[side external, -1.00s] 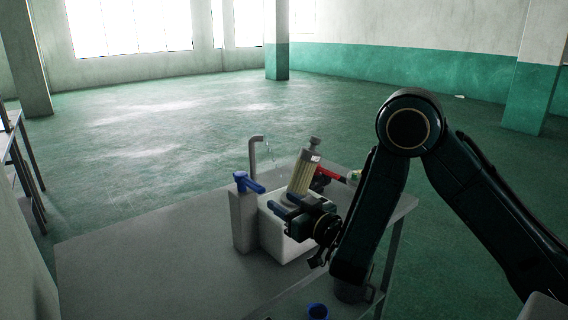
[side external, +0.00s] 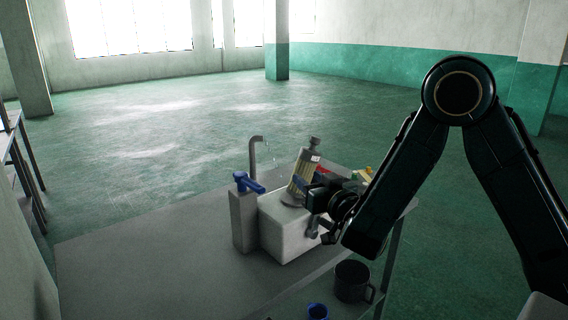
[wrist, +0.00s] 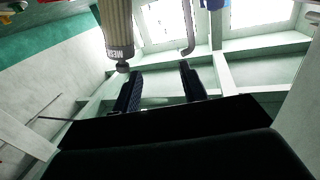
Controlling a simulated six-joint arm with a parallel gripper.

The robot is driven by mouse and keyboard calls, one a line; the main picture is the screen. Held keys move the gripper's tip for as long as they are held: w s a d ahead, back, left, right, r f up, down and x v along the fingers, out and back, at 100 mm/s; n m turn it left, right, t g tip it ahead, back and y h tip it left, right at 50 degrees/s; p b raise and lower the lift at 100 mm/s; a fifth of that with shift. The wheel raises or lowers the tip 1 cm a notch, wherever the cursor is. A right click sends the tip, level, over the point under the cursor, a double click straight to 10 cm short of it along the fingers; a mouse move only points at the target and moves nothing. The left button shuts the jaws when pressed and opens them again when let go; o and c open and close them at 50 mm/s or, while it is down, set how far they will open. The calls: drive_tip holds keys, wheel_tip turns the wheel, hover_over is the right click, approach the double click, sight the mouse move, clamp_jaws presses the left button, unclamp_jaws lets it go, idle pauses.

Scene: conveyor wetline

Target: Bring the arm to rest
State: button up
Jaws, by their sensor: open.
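My gripper (side external: 310,188) is at the right side of the white block-shaped basin (side external: 285,235) in the side view, above the table. In the wrist view its two dark ribbed fingers (wrist: 160,88) stand apart with nothing between them. In the wrist view the bottle (wrist: 117,30) appears upside down, left of the fingers. My gripper partly hides the bottle's lower part, so I cannot tell whether they touch.
A grey tap (side external: 255,150) with drops near its spout and a post with a blue lever (side external: 246,182) stand left of the bottle. A dark mug (side external: 352,281) and a blue cup (side external: 318,311) are at the front. The table's left part (side external: 150,260) is clear.

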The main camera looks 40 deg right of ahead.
drive_tip(key=s+d+r+m+g+h, duration=0.4)
drive_tip(key=s+d+g, duration=0.3)
drive_tip(key=s+d, duration=0.35)
drive_tip(key=s+a+n+g+y, duration=0.2)
drive_tip(key=s+a+n+y, duration=0.1)
drive_tip(key=s, duration=0.8)
drive_tip(key=s+a+r+n+g+y, duration=0.1)
drive_tip(key=s+a+n+y, duration=0.3)
drive_tip(key=s, duration=0.7)
drive_tip(key=shift+s+a+r+g+y, duration=0.25)
drive_tip(key=shift+s+a+g+y, duration=0.15)
drive_tip(key=shift+a+g+y, duration=0.5)
